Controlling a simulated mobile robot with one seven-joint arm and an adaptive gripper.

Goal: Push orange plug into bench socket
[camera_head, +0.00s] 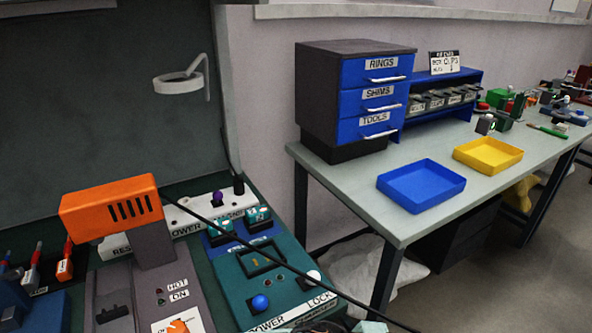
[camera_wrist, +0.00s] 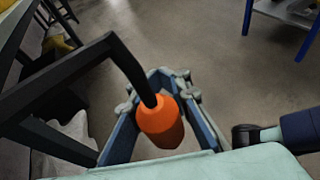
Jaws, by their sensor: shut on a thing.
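The orange plug (camera_wrist: 161,124) is held between the fingers of my gripper (camera_wrist: 160,88) in the wrist view, over the floor. A thick black cable (camera_wrist: 126,62) leaves the plug and bends to the left. In the head view, the plug and my gripper's fingers are out of sight. The white power strip (camera_head: 188,215) marked POWER lies at the back of the left bench. A purple plug (camera_head: 217,199) and a black plug (camera_head: 238,186) stand in it. I cannot tell which opening is the bench socket.
The black cable (camera_head: 300,270) crosses above the green panel (camera_head: 232,282) marked POWER and LOCK. An orange hooded unit (camera_head: 112,207) stands left of the strip. A second table (camera_head: 340,182) at right holds blue drawers (camera_head: 370,98), a blue tray (camera_head: 421,186) and a yellow tray (camera_head: 488,155).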

